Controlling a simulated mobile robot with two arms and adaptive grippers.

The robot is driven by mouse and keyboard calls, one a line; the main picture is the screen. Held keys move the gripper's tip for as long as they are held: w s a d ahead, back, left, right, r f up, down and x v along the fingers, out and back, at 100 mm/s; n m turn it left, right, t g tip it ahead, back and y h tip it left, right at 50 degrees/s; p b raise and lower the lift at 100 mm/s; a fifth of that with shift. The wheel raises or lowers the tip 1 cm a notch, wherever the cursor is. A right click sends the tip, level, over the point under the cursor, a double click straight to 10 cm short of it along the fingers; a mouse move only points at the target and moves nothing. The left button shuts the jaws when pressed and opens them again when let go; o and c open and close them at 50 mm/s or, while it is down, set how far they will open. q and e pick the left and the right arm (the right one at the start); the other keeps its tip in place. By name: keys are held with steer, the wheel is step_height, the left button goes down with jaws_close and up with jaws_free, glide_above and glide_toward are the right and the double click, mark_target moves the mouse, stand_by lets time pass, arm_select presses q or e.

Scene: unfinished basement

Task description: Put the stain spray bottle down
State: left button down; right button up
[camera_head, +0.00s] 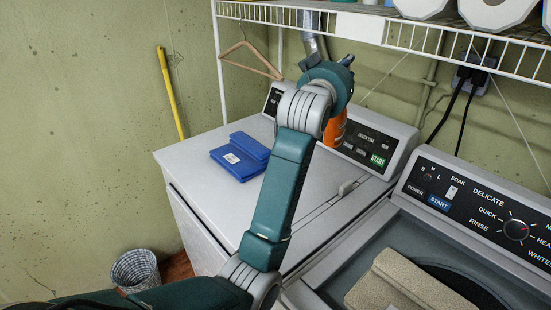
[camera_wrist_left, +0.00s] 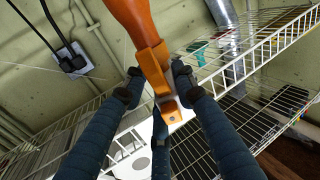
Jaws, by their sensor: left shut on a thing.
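The stain spray bottle is orange. In the head view, part of its orange body (camera_head: 336,130) shows behind my left wrist, in front of the dryer's control panel. In the left wrist view, the bottle (camera_wrist_left: 135,20) runs up from between the fingers, its narrower part in the grip. My left gripper (camera_wrist_left: 157,90) is shut on it. In the head view, the gripper is mostly hidden by my own wrist, above the back of the white dryer top (camera_head: 215,205). I cannot tell whether the bottle touches any surface. My right gripper is not in view.
A white wire shelf (camera_head: 400,38) hangs above the machines. An open washer with a tan folded cloth (camera_head: 405,285) stands at the right. A wooden hanger (camera_head: 250,58) hangs left.

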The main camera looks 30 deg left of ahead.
arm_select(q)
steer(key=p, duration=0.1)
glide_above(335, 142)
steer(key=w, duration=0.2)
steer(key=f, duration=0.6)
steer(key=shift+w+a+f, duration=0.2)
steer(key=shift+a+f, duration=0.05)
steer(key=shift+a, duration=0.15)
step_height(335, 142, down, 8)
steer(key=shift+w+f+p, duration=0.1)
steer(key=shift+p, duration=0.45)
steer(key=shift+f+p, duration=0.3)
steer(key=shift+f, duration=2.1)
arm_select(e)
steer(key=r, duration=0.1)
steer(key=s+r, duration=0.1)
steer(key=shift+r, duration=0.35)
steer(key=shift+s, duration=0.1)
arm_select(q)
steer(key=c, duration=1.7)
jaws_free()
steer(key=shift+f, duration=0.2)
steer(key=o, duration=0.4)
steer(key=shift+c, duration=0.2)
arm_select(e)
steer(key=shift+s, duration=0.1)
